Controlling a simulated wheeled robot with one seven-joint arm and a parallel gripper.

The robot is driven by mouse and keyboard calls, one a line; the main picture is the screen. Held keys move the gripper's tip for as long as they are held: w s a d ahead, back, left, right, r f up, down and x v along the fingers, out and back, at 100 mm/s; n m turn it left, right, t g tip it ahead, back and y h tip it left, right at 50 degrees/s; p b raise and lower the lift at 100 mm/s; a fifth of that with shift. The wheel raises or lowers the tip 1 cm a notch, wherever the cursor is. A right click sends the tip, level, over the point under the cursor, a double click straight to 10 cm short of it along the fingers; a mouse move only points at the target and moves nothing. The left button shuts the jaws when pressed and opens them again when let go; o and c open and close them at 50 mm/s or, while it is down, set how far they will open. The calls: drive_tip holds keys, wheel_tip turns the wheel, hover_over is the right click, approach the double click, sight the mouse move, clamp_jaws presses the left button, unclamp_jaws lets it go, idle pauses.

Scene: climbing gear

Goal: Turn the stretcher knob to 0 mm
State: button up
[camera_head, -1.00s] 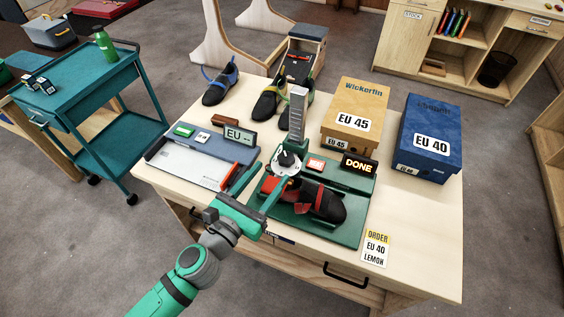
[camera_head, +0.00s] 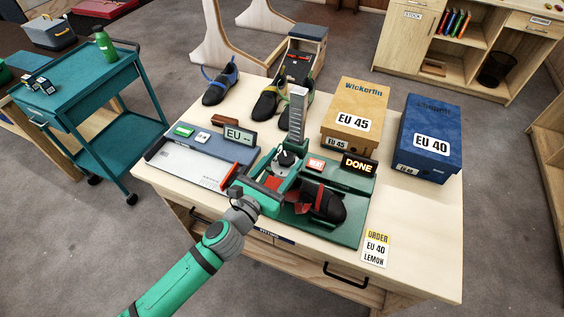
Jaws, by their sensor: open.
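The stretcher is a green base (camera_head: 349,228) with an upright grey scale column (camera_head: 297,112) at its back. Its knob (camera_head: 287,158) is dark, on a pale round dial, at the foot of the column. The dial's markings are too small to read. A black shoe with red straps (camera_head: 326,204) sits on the stretcher. My gripper (camera_head: 281,169) is open, its green fingers reaching in from the lower left, close to the knob. I cannot tell whether they touch it. A red part (camera_head: 275,183) shows between the fingers.
A measuring board (camera_head: 190,163) lies left. Shoes (camera_head: 268,100) and EU 45 (camera_head: 352,118) and EU 40 (camera_head: 428,140) boxes stand behind. The table's right front is mostly clear.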

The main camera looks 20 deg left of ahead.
drive_tip(key=c, duration=1)
drive_tip(key=shift+y, duration=0.3)
